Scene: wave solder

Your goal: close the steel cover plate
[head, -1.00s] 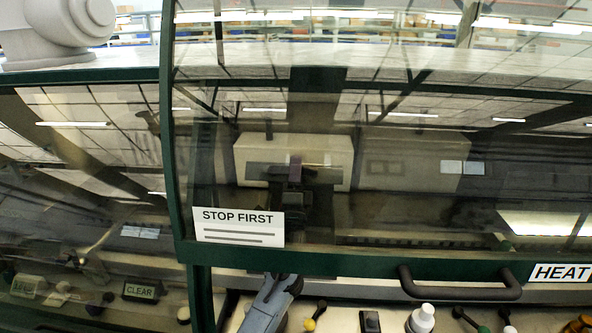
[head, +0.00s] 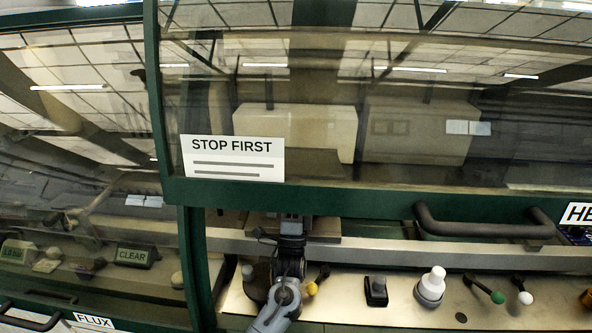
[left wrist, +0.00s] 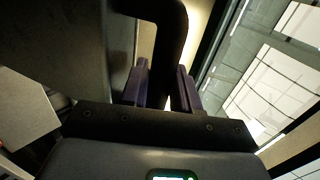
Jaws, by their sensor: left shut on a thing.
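My left gripper (head: 290,222) reaches in below the lower edge of the green-framed glass window in the head view; its far end is partly hidden behind that frame. In the left wrist view its two purplish fingers (left wrist: 161,88) are closed around a dark curved handle (left wrist: 179,28). A dark grey flat surface (left wrist: 65,45) lies to the left of the handle; it may be the steel cover plate, but I cannot tell for sure. The plate cannot be clearly made out in the head view. My right gripper is not in view.
The glass window has a green lower rail (head: 350,202), a black handle (head: 485,228) and a STOP FIRST sign (head: 232,158). Below is a metal panel with a white knob (head: 431,284), a black switch (head: 376,290) and several levers. A green post (head: 198,265) stands left of my arm.

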